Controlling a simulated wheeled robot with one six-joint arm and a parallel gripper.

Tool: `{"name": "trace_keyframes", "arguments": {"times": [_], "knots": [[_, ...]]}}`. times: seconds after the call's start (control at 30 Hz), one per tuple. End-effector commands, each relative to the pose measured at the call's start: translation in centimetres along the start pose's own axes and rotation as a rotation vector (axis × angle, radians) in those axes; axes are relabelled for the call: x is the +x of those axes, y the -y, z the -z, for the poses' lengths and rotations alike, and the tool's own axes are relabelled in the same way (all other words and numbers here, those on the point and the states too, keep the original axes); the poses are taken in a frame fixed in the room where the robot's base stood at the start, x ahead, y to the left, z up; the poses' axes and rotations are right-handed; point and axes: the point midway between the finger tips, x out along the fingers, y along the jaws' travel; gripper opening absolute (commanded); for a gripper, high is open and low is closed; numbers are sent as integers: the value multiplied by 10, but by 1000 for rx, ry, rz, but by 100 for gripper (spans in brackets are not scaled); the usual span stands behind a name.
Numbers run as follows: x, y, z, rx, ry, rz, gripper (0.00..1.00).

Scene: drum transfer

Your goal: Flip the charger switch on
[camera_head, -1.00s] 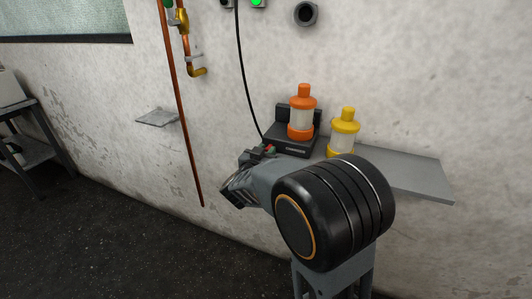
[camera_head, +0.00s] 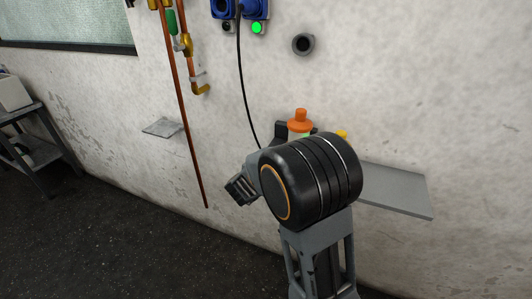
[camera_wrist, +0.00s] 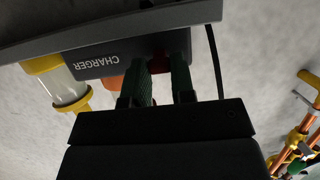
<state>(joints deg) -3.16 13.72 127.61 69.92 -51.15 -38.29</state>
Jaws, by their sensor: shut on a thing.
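The dark grey charger (camera_wrist: 90,65) appears upside down in the wrist view, with its CHARGER label readable on the front. A small red switch (camera_wrist: 160,58) shows at the front beside the label. My gripper (camera_wrist: 163,68), with ribbed green fingers, is at the switch and shut on it; the fingers partly cover it. In the head view my arm hides the gripper and most of the charger; only its dark back (camera_head: 281,130) shows.
The charger stands on a grey wall shelf (camera_head: 395,188). A yellow-capped container (camera_wrist: 58,85) is beside it. A black cable (camera_head: 243,90) runs up to wall sockets, near a lit green lamp (camera_head: 257,28). Copper pipes (camera_head: 190,125) and a small ledge (camera_head: 164,127) are left.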

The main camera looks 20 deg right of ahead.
Motion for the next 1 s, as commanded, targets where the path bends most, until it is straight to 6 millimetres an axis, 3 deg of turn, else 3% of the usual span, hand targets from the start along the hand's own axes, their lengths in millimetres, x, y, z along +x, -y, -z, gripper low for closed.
{"name": "trace_keyframes", "arguments": {"times": [0.03,0.17,0.5,1.0], "knots": [[-4,-1,13,-4,35,-2,0],[-4,-1,15,-2,112,-3,0],[-1,-1,15,-1,251,-2,0],[2,0,11,0,294,-1,0]]}}
